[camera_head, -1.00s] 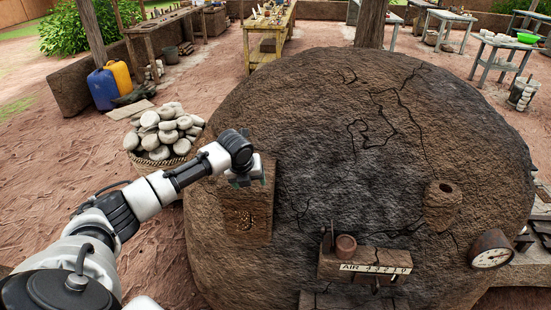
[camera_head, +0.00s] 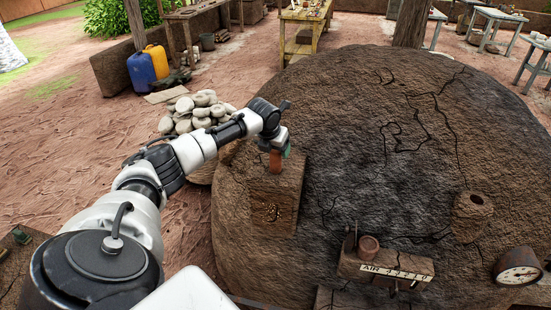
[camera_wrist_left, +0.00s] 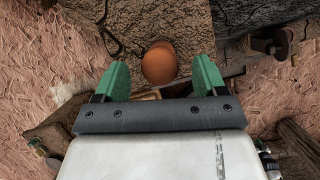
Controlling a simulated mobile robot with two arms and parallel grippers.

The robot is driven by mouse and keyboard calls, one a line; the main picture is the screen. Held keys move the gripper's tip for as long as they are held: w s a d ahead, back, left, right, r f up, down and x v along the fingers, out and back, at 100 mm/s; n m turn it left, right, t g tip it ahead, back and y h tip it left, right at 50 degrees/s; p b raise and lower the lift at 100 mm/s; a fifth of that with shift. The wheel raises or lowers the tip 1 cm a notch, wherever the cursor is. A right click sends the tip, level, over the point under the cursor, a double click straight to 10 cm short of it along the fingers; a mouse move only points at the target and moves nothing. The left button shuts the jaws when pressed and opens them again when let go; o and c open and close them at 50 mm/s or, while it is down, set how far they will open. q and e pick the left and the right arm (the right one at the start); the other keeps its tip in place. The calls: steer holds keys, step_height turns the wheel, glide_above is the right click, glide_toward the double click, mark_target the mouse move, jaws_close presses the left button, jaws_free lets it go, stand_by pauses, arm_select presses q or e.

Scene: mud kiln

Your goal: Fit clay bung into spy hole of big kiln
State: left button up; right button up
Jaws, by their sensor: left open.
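The orange-brown clay bung (camera_head: 275,161) is at the top of a block (camera_head: 288,190) on the kiln's left front. The wrist view shows its rounded end (camera_wrist_left: 159,64). My left gripper (camera_head: 276,151) is right over the bung. In the wrist view my left gripper (camera_wrist_left: 160,78) is open, with the bung between its green fingers and a gap on each side. The big kiln (camera_head: 380,150) is a dark, cracked mud dome. A short stub with a dark round hole, seemingly the spy hole (camera_head: 477,198), sticks out at its right. My right gripper is not in view.
A ledge marked AIR (camera_head: 385,268) juts from the kiln's front with a small brown pot (camera_head: 368,247) on it. A dial gauge (camera_head: 518,266) is at the right. A basket of pale stones (camera_head: 198,110) stands behind my left arm.

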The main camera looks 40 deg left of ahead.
arm_select(q)
steer(key=shift+p+x, duration=0.35)
steer(key=shift+x, duration=1.45)
steer(key=shift+w, duration=0.15)
steer(key=shift+r, duration=0.1)
steer(key=c, duration=1.1)
